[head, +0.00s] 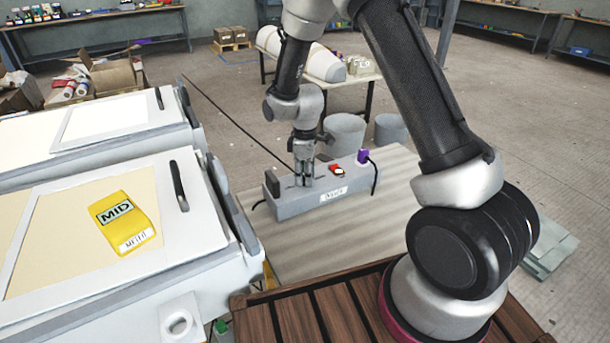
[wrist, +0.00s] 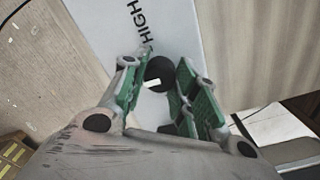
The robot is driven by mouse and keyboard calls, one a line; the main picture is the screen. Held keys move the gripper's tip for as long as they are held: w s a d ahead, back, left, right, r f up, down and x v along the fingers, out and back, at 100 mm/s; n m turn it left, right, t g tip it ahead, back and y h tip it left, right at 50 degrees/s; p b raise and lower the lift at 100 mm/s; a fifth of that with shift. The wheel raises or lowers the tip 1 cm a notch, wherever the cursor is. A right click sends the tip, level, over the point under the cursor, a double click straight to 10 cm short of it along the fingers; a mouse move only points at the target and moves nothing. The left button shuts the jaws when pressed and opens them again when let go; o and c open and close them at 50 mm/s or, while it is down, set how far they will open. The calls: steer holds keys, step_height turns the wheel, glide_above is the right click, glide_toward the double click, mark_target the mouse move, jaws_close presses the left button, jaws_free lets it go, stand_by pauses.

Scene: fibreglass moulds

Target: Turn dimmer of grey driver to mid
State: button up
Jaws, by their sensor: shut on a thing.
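The grey driver (head: 330,199) is a long box on a pale table, with a red switch (head: 336,168) and a purple plug (head: 363,156) toward its right end. My gripper (head: 304,182) points down over its left half. In the wrist view, the fingers stand on both sides of a round black dimmer knob (wrist: 160,70) and are shut on it. A white mark (wrist: 152,83) shows on the knob's near lower-left side. The word HIGH (wrist: 142,22) is printed on the driver's face beyond the knob. Other dial lettering is not visible.
A yellow card reading MID (head: 125,222) lies on a white panelled unit (head: 60,260) at left. A black cable (head: 373,182) hangs at the driver's right end. Grey cylindrical containers (head: 345,133) stand behind the table. The table front (head: 330,245) is clear.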

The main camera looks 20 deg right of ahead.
stand_by(0.3)
steer(key=o, duration=1)
step_height(320, 180, up, 12)
steer(key=shift+r, duration=0.1)
